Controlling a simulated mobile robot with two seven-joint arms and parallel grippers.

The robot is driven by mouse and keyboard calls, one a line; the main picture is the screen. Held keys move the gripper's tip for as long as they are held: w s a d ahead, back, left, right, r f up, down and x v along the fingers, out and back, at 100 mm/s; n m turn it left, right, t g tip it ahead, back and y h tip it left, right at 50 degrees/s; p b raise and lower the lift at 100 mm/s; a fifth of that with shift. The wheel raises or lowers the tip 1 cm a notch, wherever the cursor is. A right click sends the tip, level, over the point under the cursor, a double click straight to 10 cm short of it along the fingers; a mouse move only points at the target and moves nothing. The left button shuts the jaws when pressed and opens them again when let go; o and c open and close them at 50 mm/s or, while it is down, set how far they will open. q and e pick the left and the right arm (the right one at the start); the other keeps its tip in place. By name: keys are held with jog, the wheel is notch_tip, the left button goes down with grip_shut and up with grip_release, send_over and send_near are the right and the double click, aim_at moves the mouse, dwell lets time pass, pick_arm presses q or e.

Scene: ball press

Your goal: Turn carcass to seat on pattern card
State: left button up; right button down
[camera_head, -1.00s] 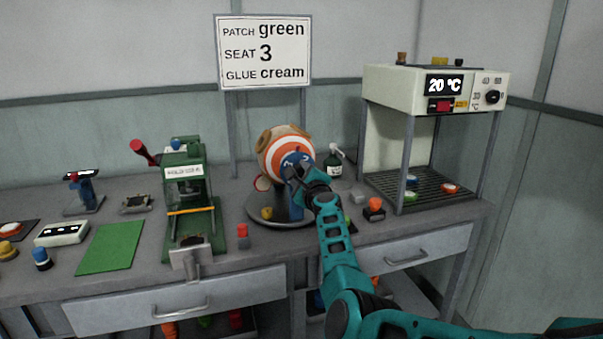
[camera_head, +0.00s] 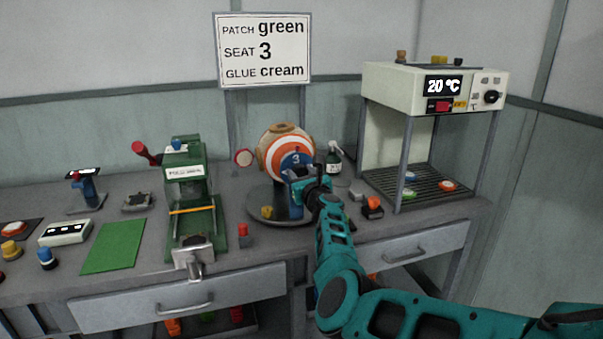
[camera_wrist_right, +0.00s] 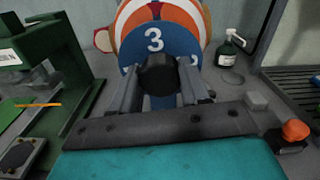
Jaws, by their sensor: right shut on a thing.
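The carcass (camera_head: 287,148) is a ball with orange, white and tan panels on a round grey stand (camera_head: 262,218). A blue patch marked 3 (camera_head: 296,158) faces front; the 3 also shows upright in the right wrist view (camera_wrist_right: 154,40). The pattern card (camera_head: 264,50) behind reads patch green, seat 3, glue cream. My right gripper (camera_head: 306,185) is at the front of the carcass, just below the 3. In the right wrist view its fingers (camera_wrist_right: 158,85) are closed around a dark round knob (camera_wrist_right: 157,73). My left gripper is out of view.
A green press (camera_head: 190,190) stands left of the stand, and a small red-topped piece (camera_head: 243,230) is between them. A dark bottle (camera_head: 334,162) and a heated rack reading 20 °C (camera_head: 435,95) are on the right. A green sheet (camera_head: 115,246) lies at left.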

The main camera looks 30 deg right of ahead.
jog(key=shift+r+m, duration=0.2)
jog(key=shift+m, duration=0.3)
jog(key=c, duration=0.5)
grip_release()
jog(key=shift+w+f, duration=0.1)
jog(key=shift+c, duration=0.2)
